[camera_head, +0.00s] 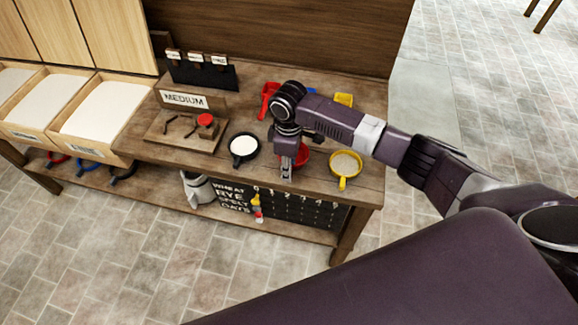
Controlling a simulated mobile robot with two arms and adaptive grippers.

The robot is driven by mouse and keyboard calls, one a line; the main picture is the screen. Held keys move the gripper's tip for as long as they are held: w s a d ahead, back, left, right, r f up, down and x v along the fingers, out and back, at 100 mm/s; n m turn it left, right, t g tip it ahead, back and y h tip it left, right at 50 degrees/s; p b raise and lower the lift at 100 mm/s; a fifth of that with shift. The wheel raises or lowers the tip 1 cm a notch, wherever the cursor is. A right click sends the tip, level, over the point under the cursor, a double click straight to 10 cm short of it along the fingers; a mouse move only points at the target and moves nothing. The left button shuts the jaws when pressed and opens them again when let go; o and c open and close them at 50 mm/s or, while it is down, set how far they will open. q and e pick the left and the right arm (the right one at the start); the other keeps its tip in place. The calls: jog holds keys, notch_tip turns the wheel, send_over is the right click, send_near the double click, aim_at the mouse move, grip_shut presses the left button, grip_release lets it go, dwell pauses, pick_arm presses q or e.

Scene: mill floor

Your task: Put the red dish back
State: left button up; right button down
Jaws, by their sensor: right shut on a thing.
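The red dish (303,158) is at the front of the wooden table, mostly hidden behind my right gripper (287,172). My right gripper points down over it and is shut on it. Whether the dish touches the tabletop is hidden. A black dish (239,159) with white contents stands to the left of it. A yellow dish (343,183) with grainy contents stands to the right. My left gripper is not in view.
A red scoop (267,98), a partly hidden blue item (311,90) and a yellow scoop (344,99) lie at the back. A "MEDIUM" sign (184,99) stands behind a wooden board (170,138) with a red knob. Flour bins (100,112) are at left. A chalkboard (290,208) hangs below.

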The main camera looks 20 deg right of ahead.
jog(key=c, duration=1.4)
grip_release()
jog(key=shift+o, duration=0.2)
